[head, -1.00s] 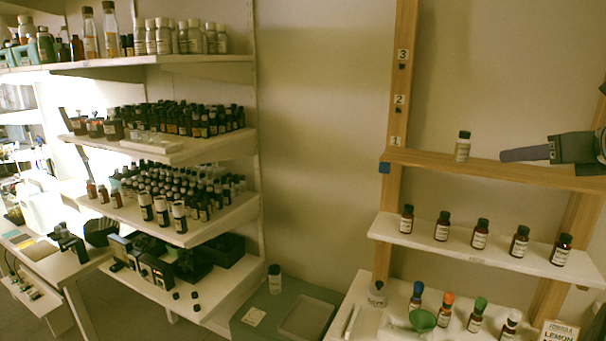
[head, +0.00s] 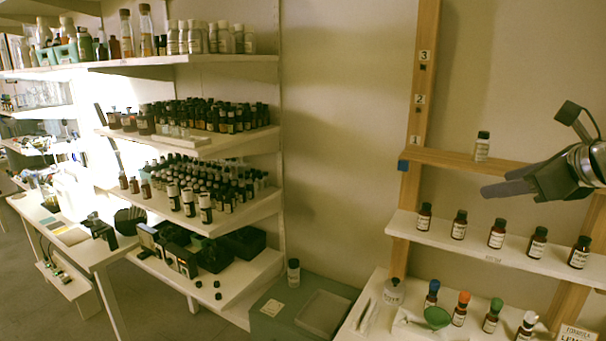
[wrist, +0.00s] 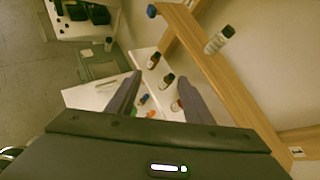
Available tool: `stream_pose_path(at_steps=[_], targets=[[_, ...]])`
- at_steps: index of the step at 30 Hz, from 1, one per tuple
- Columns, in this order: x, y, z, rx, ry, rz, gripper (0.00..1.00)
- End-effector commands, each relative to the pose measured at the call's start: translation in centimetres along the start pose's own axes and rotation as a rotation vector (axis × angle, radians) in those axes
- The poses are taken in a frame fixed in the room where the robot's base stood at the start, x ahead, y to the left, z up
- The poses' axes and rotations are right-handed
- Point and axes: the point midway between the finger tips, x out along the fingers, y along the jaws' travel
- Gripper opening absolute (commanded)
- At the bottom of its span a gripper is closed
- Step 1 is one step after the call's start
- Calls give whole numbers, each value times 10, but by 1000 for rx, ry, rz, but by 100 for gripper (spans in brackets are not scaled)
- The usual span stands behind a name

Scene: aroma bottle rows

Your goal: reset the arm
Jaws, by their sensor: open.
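My gripper (head: 492,190) is at the right of the head view, in front of the wooden rack and pointing left. In the wrist view its two fingers (wrist: 155,98) are spread apart with nothing held between them. A clear bottle with a dark cap (head: 481,147) stands on the rack's wooden top shelf, above and behind the fingers; it also shows in the wrist view (wrist: 217,41). A row of brown bottles, one of them (head: 459,226) just below the fingertips in the picture, stands on the white shelf below.
Bottles with coloured caps and a green funnel (head: 437,317) stand on the lowest white surface (head: 372,309). A wall shelf unit (head: 232,210) crowded with bottles fills the left. A grey-green box (head: 277,303) stands between them. Bare wall lies between unit and rack.

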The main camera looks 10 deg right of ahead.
Motion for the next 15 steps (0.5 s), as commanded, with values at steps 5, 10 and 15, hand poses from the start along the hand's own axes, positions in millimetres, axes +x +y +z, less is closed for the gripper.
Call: stream_pose_path(at_steps=[5,10,15], targets=[[20,68,0,-277,57,90,47],[32,136,-9,-599,101,189,47],[36,199,-26,-930,121,292,47]])
